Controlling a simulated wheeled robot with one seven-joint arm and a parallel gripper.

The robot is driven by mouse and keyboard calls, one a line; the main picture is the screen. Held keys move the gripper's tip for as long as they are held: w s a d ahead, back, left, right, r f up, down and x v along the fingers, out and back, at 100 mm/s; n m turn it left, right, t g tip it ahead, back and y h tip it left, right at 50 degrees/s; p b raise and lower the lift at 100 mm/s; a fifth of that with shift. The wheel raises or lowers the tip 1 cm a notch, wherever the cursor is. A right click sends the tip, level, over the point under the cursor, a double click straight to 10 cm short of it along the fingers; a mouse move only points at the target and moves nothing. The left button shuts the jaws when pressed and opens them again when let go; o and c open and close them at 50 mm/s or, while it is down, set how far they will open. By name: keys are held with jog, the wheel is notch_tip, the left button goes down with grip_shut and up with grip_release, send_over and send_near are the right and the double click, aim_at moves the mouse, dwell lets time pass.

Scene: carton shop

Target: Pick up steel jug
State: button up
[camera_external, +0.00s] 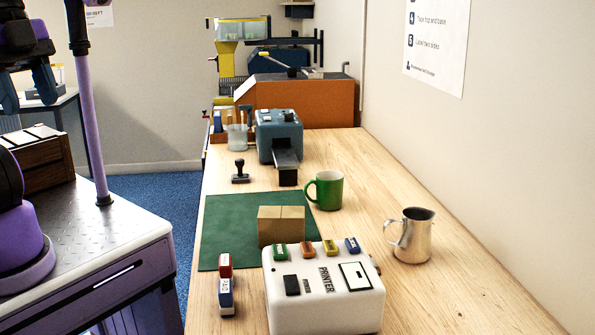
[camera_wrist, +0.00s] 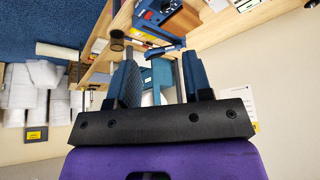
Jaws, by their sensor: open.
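The steel jug (camera_external: 411,237) stands upright on the right part of the wooden bench in the external view. Its spout is at the upper right and its handle faces left. I cannot make it out in the wrist view. My gripper (camera_wrist: 158,66) shows two blue fingers, apart, with nothing held between them. In the external view my gripper (camera_external: 27,88) is at the upper left, off the bench and far from the jug.
A green mug (camera_external: 329,190) stands behind and left of the jug. A white printer (camera_external: 325,300) is in front, left of the jug. Cardboard boxes (camera_external: 281,226) sit on a green mat (camera_external: 226,225). A wall runs along the right; bare wood (camera_external: 450,290) surrounds the jug's right.

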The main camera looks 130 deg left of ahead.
jog(key=w+a+n, duration=0.2)
jog(key=w+a, duration=0.9)
jog(key=w, duration=0.3)
jog(key=n+g+y, duration=0.2)
jog(key=n, duration=0.4)
send_over(383, 228)
jog(key=s+d, duration=0.3)
notch_tip(383, 228, down, 30)
jog(key=f, duration=0.1)
jog(key=shift+w+a+r+x, duration=0.1)
jog(key=shift+a+x, duration=0.1)
jog(key=shift+x, duration=1.65)
jog(key=shift+w+a+r+x, duration=0.1)
jog(key=shift+a+x, duration=0.1)
jog(key=shift+x, duration=1.6)
jog(key=shift+w+a+r+x, duration=0.1)
jog(key=shift+a+x, duration=0.1)
jog(key=shift+x, duration=1.65)
jog(key=shift+c, duration=0.4)
grip_shut()
